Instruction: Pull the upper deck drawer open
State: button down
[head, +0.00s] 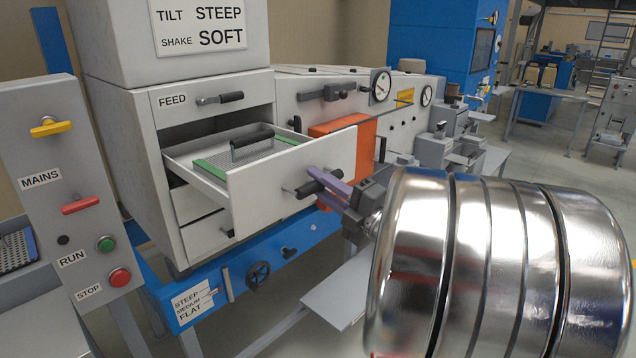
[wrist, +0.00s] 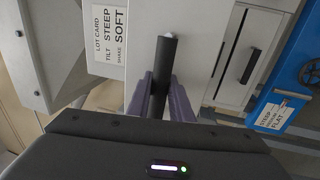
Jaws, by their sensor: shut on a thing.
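The upper deck drawer (head: 300,170) is white and stands pulled out of the grey-white cabinet below the FEED drawer (head: 175,101). Inside it lies a grey screen deck with green edges (head: 212,170) and a black handle (head: 252,141). My gripper (head: 329,186), with purple fingers, is shut on the black bar handle (head: 318,180) on the drawer's front. In the wrist view the dark handle bar (wrist: 163,72) passes between the two purple fingers. The drawer's far inner end is hidden inside the cabinet.
Lower drawers (head: 207,235) below are closed or partly hidden. A control post (head: 72,200) with MAINS, RUN and STOP stands at left. A blue rail with a handwheel (head: 258,274) runs underneath. An orange panel (head: 345,128) stands behind the drawer. A grey ledge (head: 340,290) sits below my gripper.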

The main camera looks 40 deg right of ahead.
jog(key=shift+f, duration=0.3)
jog(key=c, duration=1.9)
grip_release()
jog(key=shift+w, duration=0.1)
jog(key=shift+c, duration=0.2)
jog(key=o, duration=0.4)
jog(key=shift+r, duration=0.2)
jog(key=shift+c, duration=0.2)
jog(key=v, duration=1.3)
jog(key=shift+s+f, duration=0.2)
jog(key=shift+s, duration=0.2)
jog(key=shift+w, duration=0.1)
